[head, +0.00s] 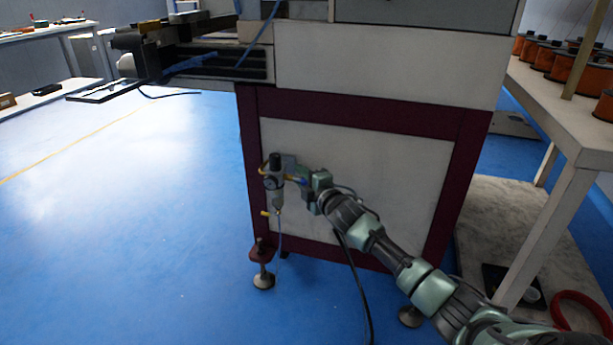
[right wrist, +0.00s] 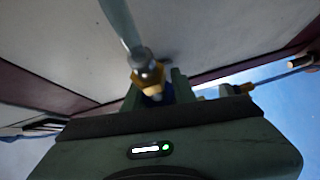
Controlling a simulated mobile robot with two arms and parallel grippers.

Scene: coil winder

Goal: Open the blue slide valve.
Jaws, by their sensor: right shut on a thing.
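The blue slide valve (right wrist: 155,99) shows as a small patch of blue in the right wrist view, below a brass fitting (right wrist: 147,83) with a pale hose. My right gripper (head: 304,185) is at the front panel of the machine, just right of the air regulator (head: 274,180). Its jaws are shut on the blue slide valve, and they hide most of it. A trace of blue shows beside the jaws in the head view. The slide's position cannot be made out. My left gripper is not in view.
The machine's white panel (head: 390,165) in a dark red frame (head: 375,112) stands close behind the gripper. A levelling foot (head: 263,280) is below the regulator. A bench (head: 545,105) with copper-coloured spools is at right. Blue floor (head: 120,230) is clear at left.

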